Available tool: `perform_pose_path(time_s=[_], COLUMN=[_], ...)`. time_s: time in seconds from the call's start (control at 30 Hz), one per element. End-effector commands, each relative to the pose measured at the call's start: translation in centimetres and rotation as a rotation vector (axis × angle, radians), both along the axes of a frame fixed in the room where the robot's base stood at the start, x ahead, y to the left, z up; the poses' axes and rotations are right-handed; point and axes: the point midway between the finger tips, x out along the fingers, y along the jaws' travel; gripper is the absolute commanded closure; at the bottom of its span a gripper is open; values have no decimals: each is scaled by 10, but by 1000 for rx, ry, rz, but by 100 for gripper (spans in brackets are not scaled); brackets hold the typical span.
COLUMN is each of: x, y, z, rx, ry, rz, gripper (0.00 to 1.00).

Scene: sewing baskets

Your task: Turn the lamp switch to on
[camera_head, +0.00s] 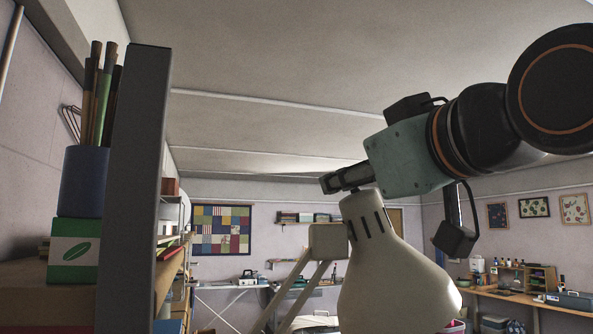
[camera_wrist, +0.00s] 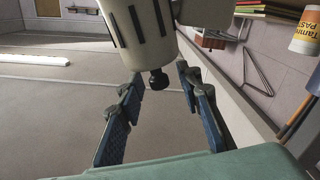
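The desk lamp has a cream, bell-shaped shade (camera_head: 395,285) with dark vent slots, and it stands large in front in the head view. The narrow top of the shade also shows at the upper middle of the wrist view (camera_wrist: 150,28). A small dark knob (camera_wrist: 158,79), which looks like the lamp switch, sticks out from that top. My gripper (camera_head: 345,178) is at the top of the shade in the head view. In the wrist view its blue-padded fingers are apart, on either side of the knob, with gaps visible. Whether the switch is on or off cannot be told.
The lamp's arm (camera_head: 292,290) slopes down left behind the shade. A tall dark panel (camera_head: 148,190) stands at the left, beside a blue pencil cup (camera_head: 83,182) and a green box (camera_head: 73,250). A wall hanger (camera_wrist: 258,75) and an orange-and-white container (camera_wrist: 306,30) are right of the fingers.

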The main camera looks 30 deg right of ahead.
Motion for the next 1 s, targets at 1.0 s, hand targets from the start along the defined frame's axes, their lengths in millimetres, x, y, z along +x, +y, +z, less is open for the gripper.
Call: perform_pose_path(time_s=[1.0], x=[2], y=[-1], z=[-5], rx=[-8], ry=[-23], rz=[-67], gripper=[100])
